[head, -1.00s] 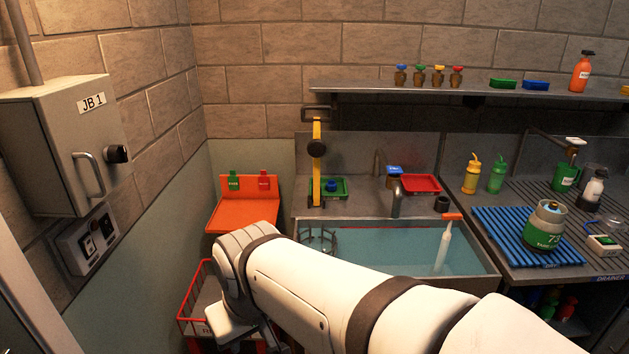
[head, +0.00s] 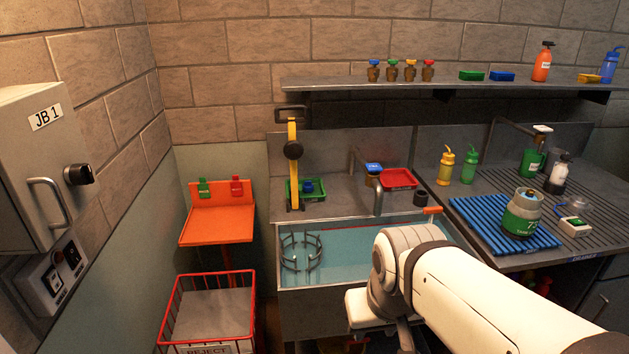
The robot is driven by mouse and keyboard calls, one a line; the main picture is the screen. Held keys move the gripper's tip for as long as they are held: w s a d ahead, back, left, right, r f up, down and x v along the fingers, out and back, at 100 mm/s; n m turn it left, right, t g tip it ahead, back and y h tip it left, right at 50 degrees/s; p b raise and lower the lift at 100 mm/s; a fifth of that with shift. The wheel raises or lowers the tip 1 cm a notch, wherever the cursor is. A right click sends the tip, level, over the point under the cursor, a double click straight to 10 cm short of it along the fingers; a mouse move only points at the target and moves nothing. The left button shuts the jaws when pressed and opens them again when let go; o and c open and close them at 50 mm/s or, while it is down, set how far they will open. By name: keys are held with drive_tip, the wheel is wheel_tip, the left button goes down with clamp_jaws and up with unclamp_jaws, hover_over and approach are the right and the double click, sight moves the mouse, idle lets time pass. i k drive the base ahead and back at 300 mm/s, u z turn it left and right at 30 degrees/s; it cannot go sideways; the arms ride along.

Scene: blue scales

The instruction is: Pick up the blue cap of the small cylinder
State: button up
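A small dark-blue cap-like piece (head: 308,186) sits in a green tray (head: 291,196) on the ledge behind the sink, just right of a yellow upright stand. A gas cylinder (head: 522,214) with a green label stands upright on a ribbed blue mat (head: 470,219) at the right; its top shows a little blue. I cannot tell which blue piece is the small cylinder's cap. My white arm crosses the lower right, in front of the sink. Its end drops out at the bottom edge, and my gripper's fingers are not visible.
The water-filled sink (head: 350,252) holds a metal ring rack (head: 301,250). A red wire reject basket (head: 213,310) and orange shelf (head: 217,226) stand left. A red tray (head: 398,178) lies behind the sink. Small valves with coloured tops line the wall shelf (head: 440,83).

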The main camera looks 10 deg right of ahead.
sight(308, 187)
drive_tip(key=u, duration=0.05)
drive_tip(key=i, duration=1)
drive_tip(key=z, duration=0.05)
